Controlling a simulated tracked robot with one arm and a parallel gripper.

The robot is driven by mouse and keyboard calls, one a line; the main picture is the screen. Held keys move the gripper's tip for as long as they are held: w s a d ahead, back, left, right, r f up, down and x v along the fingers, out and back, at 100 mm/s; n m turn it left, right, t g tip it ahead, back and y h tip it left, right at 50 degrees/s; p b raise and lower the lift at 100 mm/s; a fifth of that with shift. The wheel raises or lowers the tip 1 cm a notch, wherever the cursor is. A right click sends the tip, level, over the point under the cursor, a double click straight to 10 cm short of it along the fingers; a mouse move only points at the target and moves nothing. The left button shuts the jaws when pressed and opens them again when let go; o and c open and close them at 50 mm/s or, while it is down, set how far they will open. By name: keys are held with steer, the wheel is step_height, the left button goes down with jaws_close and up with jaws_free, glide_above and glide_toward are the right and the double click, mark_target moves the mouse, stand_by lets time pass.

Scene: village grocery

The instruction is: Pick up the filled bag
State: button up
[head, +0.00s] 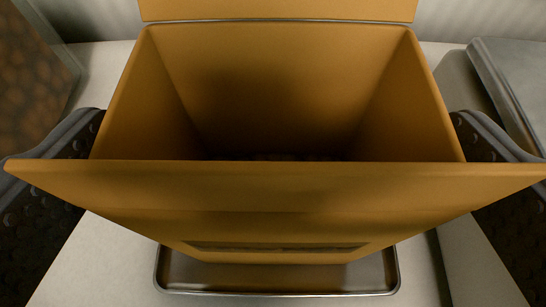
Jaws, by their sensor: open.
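A large, open-topped, orange-brown bag (270,225) fills the middle of the head view. It stands upright, and I look down into its mouth. Its inside is in shadow, and only a little of something dark and lumpy shows at the bottom. My gripper (275,170) is open, with one dark, studded finger at the left of the bag and one at the right. The bag sits between the fingers. Whether either finger touches its sides cannot be told.
A shallow metal tray (275,281) lies under the bag on a pale counter (105,268). A grey metal object (510,70) is at the upper right. A clear-sided container of round brown items (30,75) is at the upper left. A pale ribbed wall is behind.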

mark_target(277, 81)
steer(key=shift+b+x, duration=0.35)
steer(key=shift+x, duration=1.2)
steer(key=c, duration=1.2)
steer(key=shift+r, duration=0.15)
